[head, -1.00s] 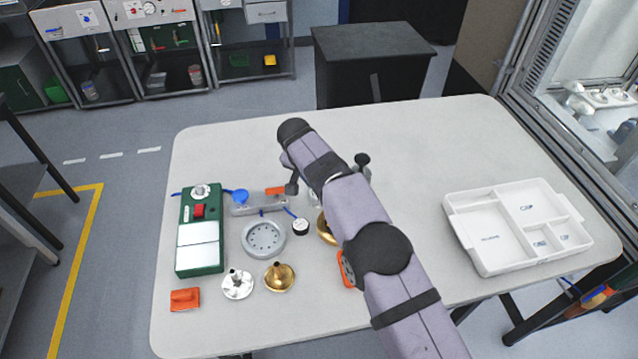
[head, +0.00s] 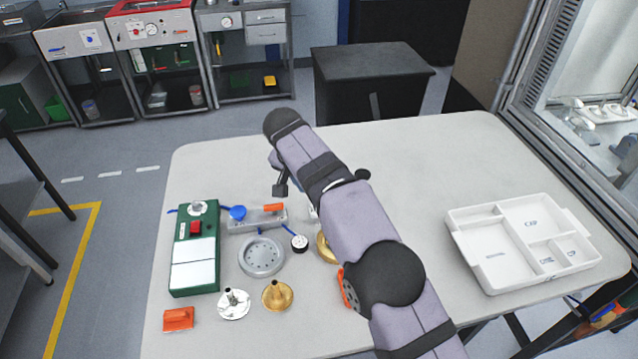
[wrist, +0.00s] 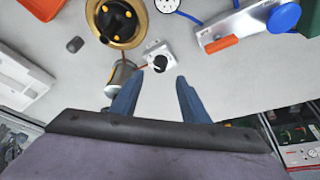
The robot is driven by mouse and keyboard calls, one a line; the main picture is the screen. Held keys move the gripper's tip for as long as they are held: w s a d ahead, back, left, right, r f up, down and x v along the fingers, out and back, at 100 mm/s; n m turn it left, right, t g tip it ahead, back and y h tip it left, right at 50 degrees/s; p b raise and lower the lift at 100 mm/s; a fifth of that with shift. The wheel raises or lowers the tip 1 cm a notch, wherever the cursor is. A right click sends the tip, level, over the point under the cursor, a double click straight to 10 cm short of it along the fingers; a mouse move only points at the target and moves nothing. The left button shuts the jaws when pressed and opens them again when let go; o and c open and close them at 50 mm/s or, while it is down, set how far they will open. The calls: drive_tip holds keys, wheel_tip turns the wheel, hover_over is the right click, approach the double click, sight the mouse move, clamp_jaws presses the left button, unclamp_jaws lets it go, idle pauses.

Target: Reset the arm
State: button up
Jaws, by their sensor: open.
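My gripper (wrist: 159,76) shows in the wrist view with its two blue fingers apart and nothing between them. It hangs above the table, clear of the parts. Beyond the fingertips lie a small white block with a black knob (wrist: 158,60) and a metal cylinder (wrist: 121,76), partly behind the left finger. In the head view my arm reaches over the middle of the white table (head: 430,150), and its links hide most of the gripper and some parts below.
Left on the table are a green box (head: 195,250), grey round housing (head: 261,256), silver flanged part (head: 233,304), brass flanged part (head: 278,296) and orange part (head: 178,319). A white compartment tray (head: 480,270) stands at right. The table's back right is clear.

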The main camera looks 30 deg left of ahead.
drive_tip(key=w+d+g+h, duration=0.1)
drive_tip(key=w+d, duration=0.1)
drive_tip(key=d, duration=1.2)
drive_tip(key=w+d+g, duration=0.1)
drive_tip(key=w+d, duration=0.2)
drive_tip(key=d, duration=1.1)
drive_tip(key=s+d+f+g, duration=0.1)
drive_tip(key=s+d+f, duration=0.2)
drive_tip(key=s+d, duration=0.8)
drive_tip(key=s+d+f+m+g, duration=0.1)
drive_tip(key=s+d+f, duration=0.2)
drive_tip(key=s+d, duration=0.8)
drive_tip(key=shift+d+f+y, duration=0.2)
drive_tip(key=shift+f+y, duration=0.05)
drive_tip(key=shift+y, duration=0.05)
